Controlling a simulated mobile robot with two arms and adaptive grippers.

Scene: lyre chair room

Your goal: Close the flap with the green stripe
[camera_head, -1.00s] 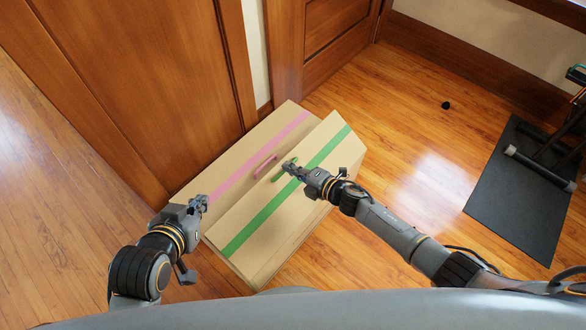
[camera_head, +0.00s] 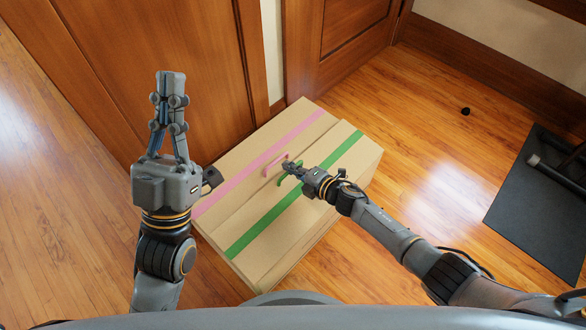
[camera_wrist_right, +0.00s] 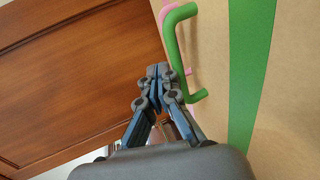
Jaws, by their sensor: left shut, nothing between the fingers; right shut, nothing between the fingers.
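The cardboard box stands on the floor. Its flap with the green stripe (camera_head: 262,226) lies about level on the near side of the top; I cannot tell whether a small gap is left under it. The flap with the pink stripe (camera_head: 239,181) lies flat on the far side. The green handle (camera_wrist_right: 174,42) and the pink handle (camera_head: 270,165) are side by side near the seam. My right gripper (camera_head: 291,168) is shut and empty, its fingertips close beside the green handle; contact is unclear. My left gripper (camera_head: 171,82) is shut and empty, raised left of the box.
A wooden door or cabinet panel (camera_head: 150,60) stands close behind the box. A dark mat (camera_head: 530,190) with equipment legs lies at right. A small black object (camera_head: 465,111) is on the floor at the back right. The floor between box and mat is clear.

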